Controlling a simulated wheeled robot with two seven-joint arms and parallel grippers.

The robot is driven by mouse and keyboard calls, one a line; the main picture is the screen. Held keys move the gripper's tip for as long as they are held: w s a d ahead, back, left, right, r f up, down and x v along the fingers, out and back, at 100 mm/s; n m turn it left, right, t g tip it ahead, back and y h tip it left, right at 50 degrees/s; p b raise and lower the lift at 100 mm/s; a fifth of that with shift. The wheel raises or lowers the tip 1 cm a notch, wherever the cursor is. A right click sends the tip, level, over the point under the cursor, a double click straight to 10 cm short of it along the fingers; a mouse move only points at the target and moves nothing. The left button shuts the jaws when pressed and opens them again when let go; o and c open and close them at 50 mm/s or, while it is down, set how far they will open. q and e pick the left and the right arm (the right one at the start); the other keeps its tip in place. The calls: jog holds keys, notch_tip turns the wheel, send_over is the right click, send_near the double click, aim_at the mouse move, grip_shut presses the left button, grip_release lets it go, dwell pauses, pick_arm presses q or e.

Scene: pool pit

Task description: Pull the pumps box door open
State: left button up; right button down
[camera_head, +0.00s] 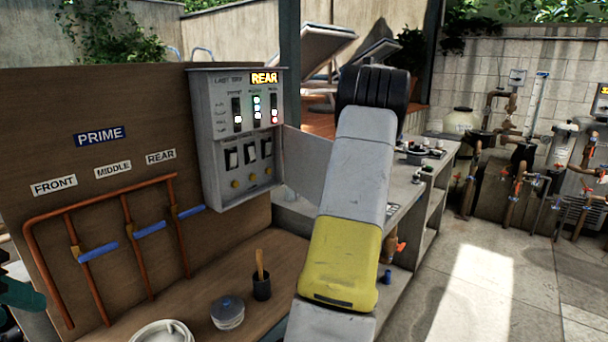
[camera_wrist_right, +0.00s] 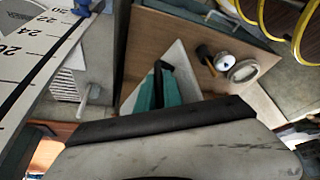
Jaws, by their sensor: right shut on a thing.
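The pumps box (camera_head: 235,135) is a grey metal cabinet on the wooden board, with switches, lights and a lit REAR sign. Its grey door (camera_head: 308,160) stands swung out to the right of the box; my right arm covers its outer part. My right gripper is hidden behind that arm in the head view. In the right wrist view its teal fingers (camera_wrist_right: 157,88) are close together at a pale grey panel (camera_wrist_right: 184,72), which looks like the door. A teal part of my left gripper (camera_head: 20,292) shows at the left edge, cut off by the frame.
Copper pipes (camera_head: 125,225) with blue handles run along the board. A grey bench (camera_head: 440,175) stands at right; open paving (camera_head: 480,270) lies beyond.

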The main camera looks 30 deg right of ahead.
jog(key=c, duration=1.8)
grip_release()
jog(key=shift+o, duration=0.2)
jog(key=v, duration=0.7)
jog(key=shift+r, duration=0.4)
jog(key=shift+s+d, duration=0.1)
